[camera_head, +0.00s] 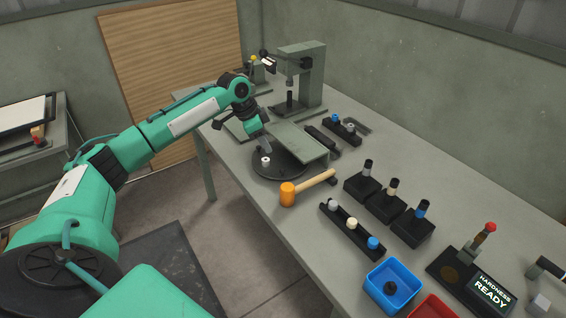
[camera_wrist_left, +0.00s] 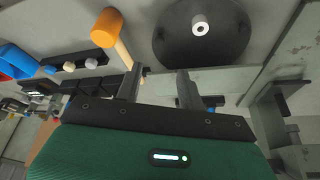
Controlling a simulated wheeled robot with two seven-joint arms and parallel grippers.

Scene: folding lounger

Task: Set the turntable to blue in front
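The turntable (camera_head: 260,173) is a dark round disc on the bench, partly covered by a flat grey-green plate (camera_head: 302,142). A small white cylinder with a dark hole (camera_head: 266,161) stands on its near-left part. The wrist view also shows the disc (camera_wrist_left: 190,50) and the white cylinder (camera_wrist_left: 200,25). No blue shows on the visible part of the disc; the rest is hidden. My left gripper (camera_head: 265,146) is just above the disc, beside the plate. In the wrist view its two fingers (camera_wrist_left: 157,86) are apart with nothing between them. My right gripper is not in view.
An orange-headed mallet (camera_head: 289,194) lies close in front of the disc. A rack with grey, cream and blue pegs (camera_head: 352,228), dark blocks with handles (camera_head: 386,206) and a blue bin (camera_head: 392,284) stand to the right. A press (camera_head: 306,75) stands behind.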

